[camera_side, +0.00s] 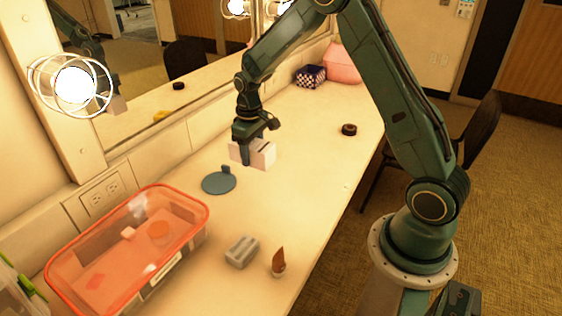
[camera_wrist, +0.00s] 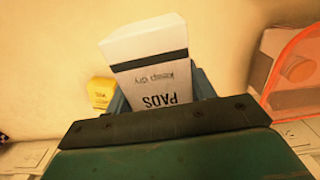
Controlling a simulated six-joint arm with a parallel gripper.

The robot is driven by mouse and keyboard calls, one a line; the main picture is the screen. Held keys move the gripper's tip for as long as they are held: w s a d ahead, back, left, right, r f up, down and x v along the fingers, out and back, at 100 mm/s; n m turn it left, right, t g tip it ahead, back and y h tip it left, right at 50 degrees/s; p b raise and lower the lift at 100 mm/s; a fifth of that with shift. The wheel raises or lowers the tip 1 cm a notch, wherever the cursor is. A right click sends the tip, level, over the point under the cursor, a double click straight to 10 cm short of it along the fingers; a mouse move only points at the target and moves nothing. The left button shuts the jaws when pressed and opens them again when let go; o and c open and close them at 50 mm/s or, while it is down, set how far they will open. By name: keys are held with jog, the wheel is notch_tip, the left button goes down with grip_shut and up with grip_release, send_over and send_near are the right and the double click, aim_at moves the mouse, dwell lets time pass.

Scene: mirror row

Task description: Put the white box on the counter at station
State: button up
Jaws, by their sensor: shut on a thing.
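The white box (camera_side: 264,152) is between the fingers of my gripper (camera_side: 246,153), above the middle of the counter (camera_side: 310,125) in the side view. I cannot tell whether its underside touches the counter. In the wrist view the box (camera_wrist: 150,45) shows a dark band and upside-down lettering that reads "PADS". My gripper is shut on it, and its fingers hide part of its sides. I cannot make out a marked station on the counter.
A blue-grey disc (camera_side: 219,184) lies just left of the box. An orange-rimmed bin (camera_side: 190,196), a grey block (camera_side: 241,251) and a brown-tipped item (camera_side: 278,264) are nearer. A mirror lines the wall.

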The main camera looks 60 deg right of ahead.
jog(key=s+a+f, duration=0.2)
jog(key=s+a, duration=0.3)
jog(key=a, duration=0.6)
notch_tip(320, 180, up, 16)
jog(key=w+a, duration=0.4)
jog(key=a, duration=0.6)
jog(key=w+a, duration=0.3)
jog(key=a, duration=0.7)
jog(key=s+a+f, duration=0.2)
jog(key=s+a, duration=0.1)
jog(key=a, duration=0.9)
jog(key=s+a+f, duration=0.3)
jog(key=a, duration=0.9)
jog(key=shift+s+a, duration=0.2)
jog(key=shift+a, duration=0.1)
jog(key=shift+f, duration=0.2)
notch_tip(320, 180, down, 20)
jog(key=shift+r, duration=0.15)
